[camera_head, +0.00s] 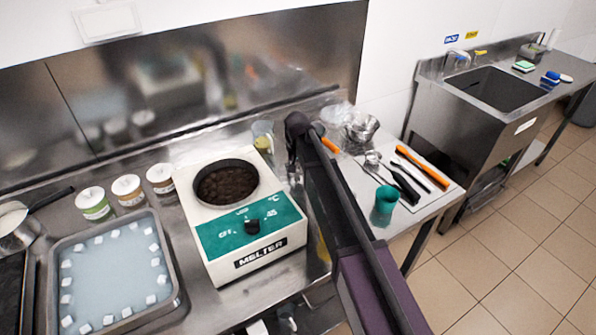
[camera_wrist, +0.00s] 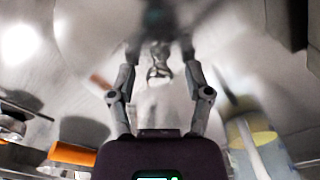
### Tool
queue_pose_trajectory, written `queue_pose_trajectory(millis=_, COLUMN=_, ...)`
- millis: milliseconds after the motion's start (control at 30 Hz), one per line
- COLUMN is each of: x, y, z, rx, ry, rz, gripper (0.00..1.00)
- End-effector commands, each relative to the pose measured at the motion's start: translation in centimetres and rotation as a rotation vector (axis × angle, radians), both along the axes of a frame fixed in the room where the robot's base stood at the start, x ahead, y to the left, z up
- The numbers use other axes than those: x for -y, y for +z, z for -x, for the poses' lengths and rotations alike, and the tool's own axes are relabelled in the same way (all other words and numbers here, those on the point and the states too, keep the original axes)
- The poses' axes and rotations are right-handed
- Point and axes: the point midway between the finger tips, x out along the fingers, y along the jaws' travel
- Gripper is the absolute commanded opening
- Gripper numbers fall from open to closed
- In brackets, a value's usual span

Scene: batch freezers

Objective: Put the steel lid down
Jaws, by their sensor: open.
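My gripper (camera_wrist: 160,52) is open in the wrist view, its two fingers apart on either side of a blurred metallic shape that may be its reflection. In the head view, my arm hides most of the gripper beside the melter. I cannot pick out the steel lid with certainty. The white melter (camera_head: 255,252) has an uncovered round pot (camera_head: 227,186) of dark brown contents. A pale, shiny round piece (camera_head: 339,113) lies at the back of the counter, right of my arm, beside steel bowls (camera_head: 362,127); I cannot tell whether it is the lid.
Several jars (camera_head: 128,190) stand left of the melter, and a tray (camera_head: 168,305) with white cubes is at front left. A clear jug (camera_head: 262,138) stands behind the melter. A green cup (camera_head: 386,200) and dark utensils (camera_head: 405,184) are to the right. A sink (camera_head: 505,90) is farther right.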

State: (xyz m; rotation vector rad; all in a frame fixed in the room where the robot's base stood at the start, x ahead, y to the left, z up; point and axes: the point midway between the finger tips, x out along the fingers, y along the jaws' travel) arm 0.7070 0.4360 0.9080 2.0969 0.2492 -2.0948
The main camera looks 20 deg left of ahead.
Motion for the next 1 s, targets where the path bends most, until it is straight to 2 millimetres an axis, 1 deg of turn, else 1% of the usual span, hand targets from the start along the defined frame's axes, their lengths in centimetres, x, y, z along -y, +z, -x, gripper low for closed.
queue_pose_trajectory(millis=267, x=0.0, y=1.2, z=0.0, rx=0.0, ry=0.0, rz=0.0, gripper=0.65)
queue_pose_trajectory(millis=1000, x=0.1, y=7.2, z=0.0, rx=0.0, ry=-0.001, rz=0.0, gripper=0.65)
